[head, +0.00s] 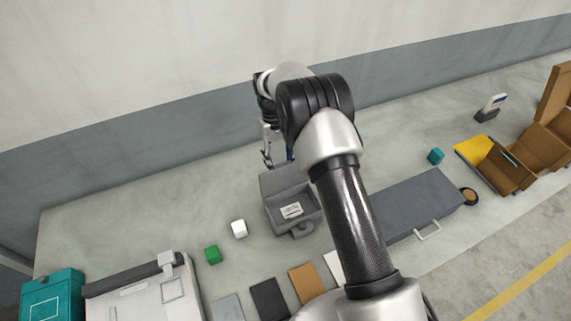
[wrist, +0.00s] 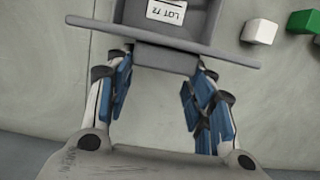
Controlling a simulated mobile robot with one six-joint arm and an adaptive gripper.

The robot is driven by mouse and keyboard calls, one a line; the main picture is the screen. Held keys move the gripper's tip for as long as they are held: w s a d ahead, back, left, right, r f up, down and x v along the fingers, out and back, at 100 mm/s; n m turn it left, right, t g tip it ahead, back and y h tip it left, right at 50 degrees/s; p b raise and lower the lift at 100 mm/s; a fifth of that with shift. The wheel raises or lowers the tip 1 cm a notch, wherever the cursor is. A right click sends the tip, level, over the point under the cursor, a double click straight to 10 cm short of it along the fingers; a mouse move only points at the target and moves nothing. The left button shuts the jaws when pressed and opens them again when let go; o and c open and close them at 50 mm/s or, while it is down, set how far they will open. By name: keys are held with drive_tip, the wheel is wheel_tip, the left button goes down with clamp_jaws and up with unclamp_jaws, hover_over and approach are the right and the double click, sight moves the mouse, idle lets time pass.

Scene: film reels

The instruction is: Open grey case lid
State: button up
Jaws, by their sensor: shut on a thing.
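A small grey case (head: 275,212) with a white label stands on the worktop, just left of my arm in the head view. Its grey lid (head: 282,178) looks raised at the back; the exact angle is hard to tell. In the wrist view the lid's wide edge (wrist: 225,50) crosses the top, with the "LOT" label (wrist: 166,10) beyond it. My gripper (wrist: 165,70) has its blue-padded fingers on both sides of a grey tab (wrist: 165,58) below that edge, shut on it. In the head view my gripper (head: 275,158) is partly hidden behind my arm at the case's far side.
A white cube (head: 239,229) and green cube (head: 212,254) lie left of the case. A long grey box with a handle (head: 428,231) lies right, partly behind my arm. A white case (head: 145,297) and teal box (head: 52,298) stand front left. A wall (head: 150,135) rises behind.

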drive_tip(key=shift+w+a+f, duration=0.15)
drive_tip(key=shift+w+f, duration=0.05)
drive_tip(key=shift+f, duration=0.2)
drive_tip(key=o, duration=1.2)
drive_tip(key=shift+c, duration=0.2)
drive_tip(key=o, duration=0.4)
drive_tip(key=shift+w, duration=0.1)
drive_tip(key=shift+r, duration=0.1)
drive_tip(key=shift+r, duration=0.1)
drive_tip(key=v, duration=1.1)
drive_tip(key=shift+w+r, duration=0.25)
drive_tip(key=shift+r, duration=0.1)
drive_tip(key=shift+s+f, duration=0.1)
